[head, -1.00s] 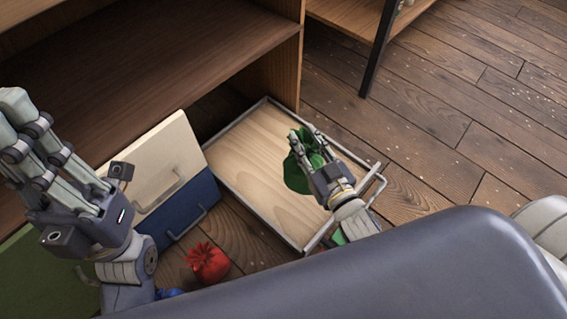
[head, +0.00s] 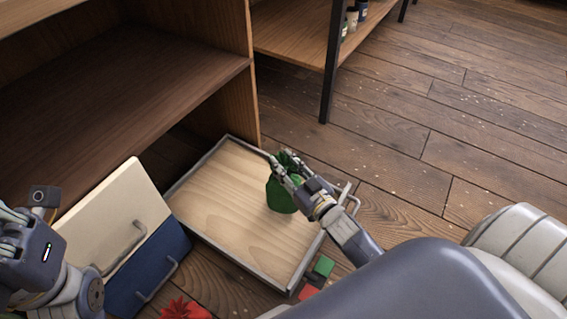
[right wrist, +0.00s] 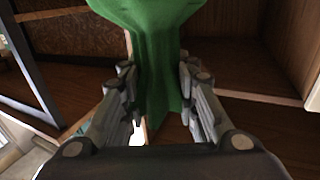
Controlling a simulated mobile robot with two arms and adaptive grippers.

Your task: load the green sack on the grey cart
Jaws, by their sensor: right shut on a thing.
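The green sack (head: 280,197) is over the right part of the grey cart (head: 191,236), a low flat bed of pale wood with a grey rim. I cannot tell whether its bottom touches the bed. My right gripper (head: 284,168) is shut on the sack's neck. In the right wrist view the sack (right wrist: 155,50) hangs between both fingers (right wrist: 158,92). My left gripper (head: 14,232) is at the left edge of the head view, away from the cart and partly cut off, so its opening is unclear.
A wooden shelf unit (head: 150,85) stands behind the cart. Cream (head: 115,215) and blue (head: 150,270) drawer-like fronts stand left of it. A red sack (head: 187,309) lies on the floor at the bottom. Green (head: 323,266) and red (head: 309,292) patches show by the cart's near corner. Floor at right is clear.

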